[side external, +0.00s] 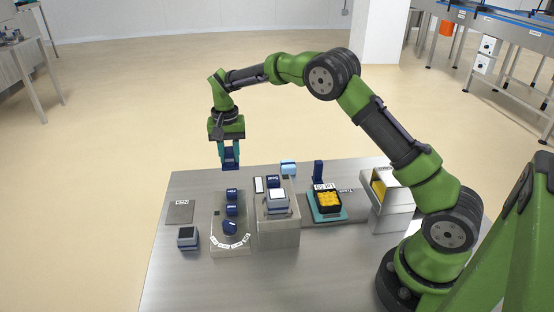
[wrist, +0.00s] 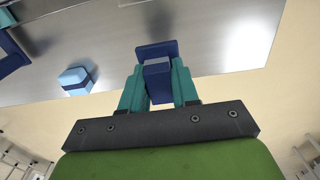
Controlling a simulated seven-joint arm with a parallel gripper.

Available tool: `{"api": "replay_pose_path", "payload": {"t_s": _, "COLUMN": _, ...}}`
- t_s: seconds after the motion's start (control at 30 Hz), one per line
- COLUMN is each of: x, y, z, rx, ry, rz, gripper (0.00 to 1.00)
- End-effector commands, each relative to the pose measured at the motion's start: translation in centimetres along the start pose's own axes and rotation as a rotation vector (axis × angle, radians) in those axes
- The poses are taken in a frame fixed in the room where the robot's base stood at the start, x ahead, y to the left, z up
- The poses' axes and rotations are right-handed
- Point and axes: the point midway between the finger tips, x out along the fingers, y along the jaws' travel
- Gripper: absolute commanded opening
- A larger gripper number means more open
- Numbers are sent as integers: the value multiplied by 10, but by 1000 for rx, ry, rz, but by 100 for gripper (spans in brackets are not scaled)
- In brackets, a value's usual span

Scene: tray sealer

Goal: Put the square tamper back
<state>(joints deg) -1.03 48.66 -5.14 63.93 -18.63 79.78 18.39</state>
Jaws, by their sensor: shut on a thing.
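My gripper (side external: 230,165) is high over the back left of the steel table, pointing down. Its teal fingers are shut on a dark blue piece (side external: 230,155), which looks like the square tamper. In the wrist view this tamper (wrist: 157,72) shows a block-like handle between the fingertips and a flat, squarish plate beyond them. It hangs clear of the table. A holder for it is not clearly identifiable in these views.
A light blue block (side external: 288,168) is behind the station. A teal-edged tray (side external: 326,214) with yellow food and a metal bin (side external: 392,214) are to the right. A flat labelled plate (side external: 180,212) lies left.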

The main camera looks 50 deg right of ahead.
Motion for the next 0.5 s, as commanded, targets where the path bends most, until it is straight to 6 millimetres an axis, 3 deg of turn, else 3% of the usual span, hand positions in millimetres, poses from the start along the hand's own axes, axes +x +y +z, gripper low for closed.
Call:
{"api": "replay_pose_path", "payload": {"t_s": 0.4, "x": 55, "y": 1, "z": 0, "rx": 0, "ry": -1, "rz": 0, "gripper": 0}}
{"api": "replay_pose_path", "payload": {"t_s": 0.5, "x": 61, "y": 0, "z": 0, "rx": 0, "ry": 1, "rz": -1, "gripper": 0}}
